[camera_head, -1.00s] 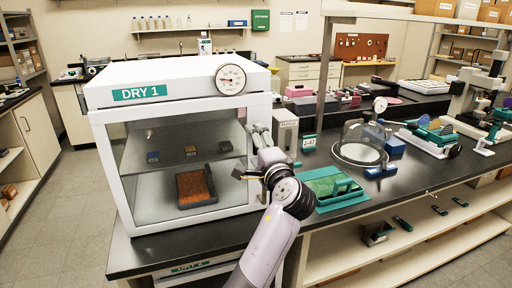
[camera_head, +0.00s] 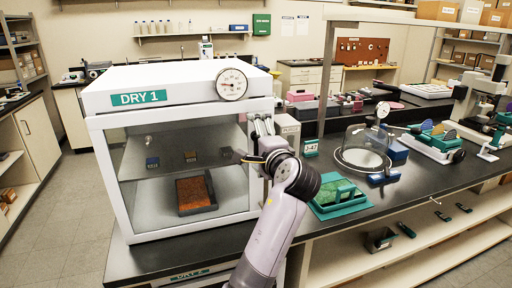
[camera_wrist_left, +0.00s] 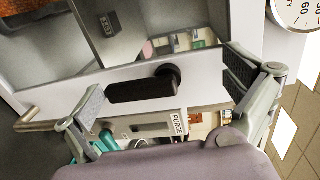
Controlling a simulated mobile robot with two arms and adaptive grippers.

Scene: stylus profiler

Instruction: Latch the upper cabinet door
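The upper cabinet, labelled DRY 1 (camera_head: 140,97), is a white box with a glass front door (camera_head: 150,215) that looks closed against the frame. A black door handle (camera_wrist_left: 140,88) shows in the left wrist view on the white door frame, extending sideways from a round pivot. My left gripper (camera_head: 252,144) is at the door's right edge. In the left wrist view my left gripper (camera_wrist_left: 165,88) is open, with one finger on each side of the handle and visible gaps. In the head view the arm and gripper hide the handle. My right gripper is not in view.
A round dial gauge (camera_head: 232,84) is on the cabinet's upper front edge. A box marked PURGE (camera_wrist_left: 178,124) stands beside the cabinet. Right of my arm, a green tray (camera_head: 338,197) and a glass bell jar (camera_head: 365,145) stand on the black bench.

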